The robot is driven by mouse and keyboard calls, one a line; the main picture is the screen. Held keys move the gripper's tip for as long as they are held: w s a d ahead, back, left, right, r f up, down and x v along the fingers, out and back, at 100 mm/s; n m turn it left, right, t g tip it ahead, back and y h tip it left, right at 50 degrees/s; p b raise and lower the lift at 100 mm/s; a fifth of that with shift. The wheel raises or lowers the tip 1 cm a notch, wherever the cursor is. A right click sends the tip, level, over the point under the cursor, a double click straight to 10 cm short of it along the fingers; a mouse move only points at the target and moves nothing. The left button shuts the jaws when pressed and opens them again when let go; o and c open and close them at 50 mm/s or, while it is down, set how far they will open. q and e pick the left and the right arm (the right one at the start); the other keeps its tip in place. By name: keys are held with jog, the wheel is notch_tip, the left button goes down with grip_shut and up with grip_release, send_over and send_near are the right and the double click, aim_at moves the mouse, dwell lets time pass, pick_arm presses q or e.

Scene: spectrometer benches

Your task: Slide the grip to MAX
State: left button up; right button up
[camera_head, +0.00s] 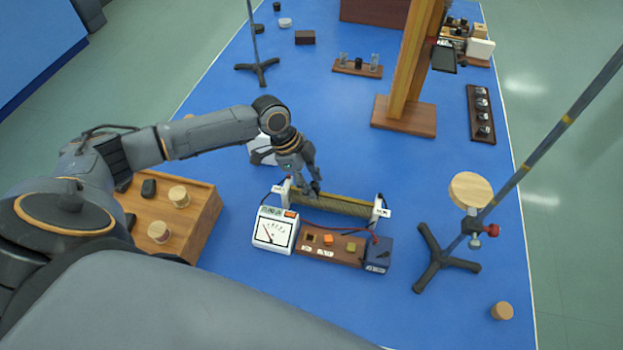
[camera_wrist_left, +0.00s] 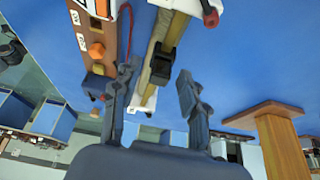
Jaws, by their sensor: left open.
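The sliding rheostat is a long wound coil (camera_head: 345,208) with a yellowish bar above it, between two white end supports, in the middle of the head view. My left gripper (camera_head: 315,190) is open over the bar near its left end. In the left wrist view the slider's black grip (camera_wrist_left: 162,64) sits on the bar, between the two open fingers of my left gripper (camera_wrist_left: 158,72). I cannot tell whether either finger touches it. In the head view the grip is mostly hidden by the fingers. The end markings are too small to read.
In front of the rheostat stand a white meter (camera_head: 275,230), a wooden terminal board (camera_head: 330,247) and a dark blue box (camera_head: 379,255), with a red wire near them. A stand (camera_head: 440,262) rises to the right, and a wooden post (camera_head: 403,115) stands behind.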

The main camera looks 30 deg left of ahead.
pick_arm(q)
jog(key=shift+c, duration=0.5)
grip_shut()
jog(key=a, duration=0.2)
jog(key=s+a, duration=0.1)
jog(key=a, duration=0.1)
jog(key=shift+s+a, duration=0.1)
jog(key=shift+a, duration=0.3)
jog(key=shift+c, duration=1.6)
grip_release()
jog(key=o, duration=0.4)
jog(key=shift+a, duration=0.1)
